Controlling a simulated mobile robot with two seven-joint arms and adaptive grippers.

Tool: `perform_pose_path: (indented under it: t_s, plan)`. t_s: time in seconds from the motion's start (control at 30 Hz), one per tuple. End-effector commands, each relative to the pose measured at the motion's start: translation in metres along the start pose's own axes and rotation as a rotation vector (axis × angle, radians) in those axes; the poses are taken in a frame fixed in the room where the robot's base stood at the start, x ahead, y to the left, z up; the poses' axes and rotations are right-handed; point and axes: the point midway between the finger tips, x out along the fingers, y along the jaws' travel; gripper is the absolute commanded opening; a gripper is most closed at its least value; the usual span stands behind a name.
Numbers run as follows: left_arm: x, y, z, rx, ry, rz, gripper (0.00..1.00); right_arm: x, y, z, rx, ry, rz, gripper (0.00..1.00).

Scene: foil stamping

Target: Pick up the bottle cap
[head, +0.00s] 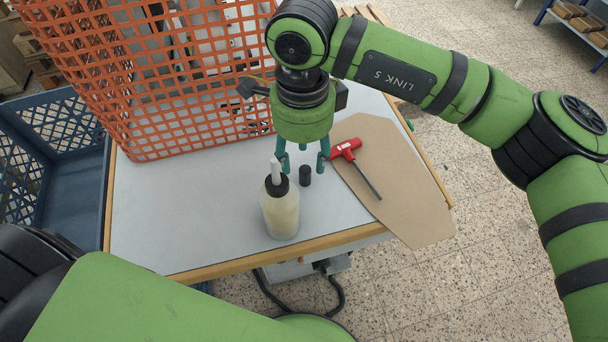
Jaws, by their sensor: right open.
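The bottle cap (305,176) is a small black cylinder standing on the light grey table top, just right of the bottle. My right gripper (304,165) points down with its teal fingers spread, just above or behind the cap in the head view. The fingers look apart from the cap, though the exact gap is hard to tell. The bottle (280,212) is translucent with a cream liquid, a black collar and a white nozzle, and stands upright near the table's front edge. My left arm crosses the lower left, but its gripper is out of view.
A red-handled screwdriver-like tool (346,150) lies on a brown board (400,195) that overhangs the table's right edge. An orange mesh crate (150,125) stands at the back left. A blue crate (52,205) is left of the table (185,225). The table's front left is clear.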

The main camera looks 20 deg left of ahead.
Motion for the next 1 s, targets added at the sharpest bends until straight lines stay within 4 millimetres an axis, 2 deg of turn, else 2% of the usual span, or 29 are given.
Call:
perform_pose_path:
  t_s: [0.17,0.3,0.5,0.7,0.73,0.9,1.0]
  plan:
    - [-0.020,-0.004,-0.003,-0.002,0.002,-0.004,0.59,0.015,-0.001,-0.001,0.002,0.001,0.006,0.48]
    - [-0.036,-0.004,-0.004,-0.003,0.002,-0.004,0.59,0.037,-0.003,-0.002,0.002,0.001,0.006,0.48]
    - [-0.039,-0.003,-0.006,-0.003,0.006,-0.004,0.59,0.057,-0.004,-0.002,0.000,0.000,0.001,0.48]
    - [-0.038,-0.001,-0.007,-0.004,0.006,0.000,0.59,0.059,-0.004,-0.002,0.000,0.001,0.000,0.48]
    - [-0.038,0.000,-0.007,-0.005,0.007,0.001,0.59,0.059,-0.004,-0.002,0.000,0.001,0.000,0.40]
    - [-0.038,0.002,-0.007,-0.005,0.007,0.003,0.59,0.059,-0.004,-0.002,0.000,0.001,0.000,0.13]
    - [-0.038,0.002,-0.007,-0.005,0.007,0.003,0.59,0.058,-0.004,-0.002,0.000,0.001,0.000,0.09]
